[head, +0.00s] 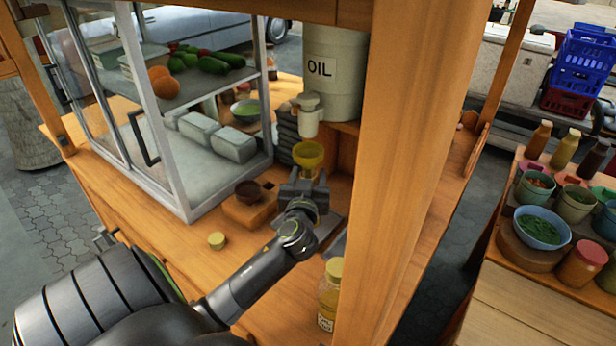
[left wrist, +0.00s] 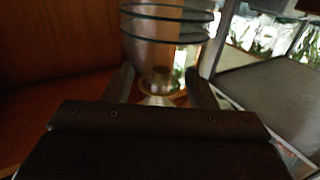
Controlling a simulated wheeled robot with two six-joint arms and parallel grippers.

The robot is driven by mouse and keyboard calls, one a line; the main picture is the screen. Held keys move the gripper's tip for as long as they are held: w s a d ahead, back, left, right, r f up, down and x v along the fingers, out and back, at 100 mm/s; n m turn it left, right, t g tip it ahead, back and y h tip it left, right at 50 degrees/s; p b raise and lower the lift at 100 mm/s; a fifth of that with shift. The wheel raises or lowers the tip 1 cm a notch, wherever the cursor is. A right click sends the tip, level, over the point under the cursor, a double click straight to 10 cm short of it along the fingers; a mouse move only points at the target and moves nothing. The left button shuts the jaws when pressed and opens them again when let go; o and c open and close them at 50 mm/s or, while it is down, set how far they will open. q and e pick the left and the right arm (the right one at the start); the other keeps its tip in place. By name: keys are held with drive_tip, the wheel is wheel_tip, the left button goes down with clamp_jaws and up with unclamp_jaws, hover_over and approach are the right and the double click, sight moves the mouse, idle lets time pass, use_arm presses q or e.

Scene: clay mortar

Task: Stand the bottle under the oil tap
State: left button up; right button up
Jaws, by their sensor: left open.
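The white tap (head: 307,112) sticks out from the white OIL container (head: 332,75). A yellow, funnel-like piece (head: 308,155) sits upright below the tap, with a gap between them. My left gripper (head: 303,182) is open just below and in front of this piece, and it hides what stands beneath. In the left wrist view my left gripper (left wrist: 160,90) has its fingers apart, with a small yellowish rim between them and a clear round body with dark bands behind. I cannot tell whether the fingers touch it. My right gripper is not in view.
A labelled jar (head: 329,295) with a yellow lid stands at the counter's front, by a thick wooden post (head: 405,150). A small dark bowl (head: 248,191) sits on a wooden block. A small round lid (head: 217,240) lies on the counter. A glass case (head: 160,130) stands left.

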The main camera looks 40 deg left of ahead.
use_arm(q)
drive_tip(key=shift+r, duration=0.2)
drive_tip(key=b+v, duration=0.2)
drive_tip(key=v, duration=1)
drive_tip(key=shift+s, duration=0.1)
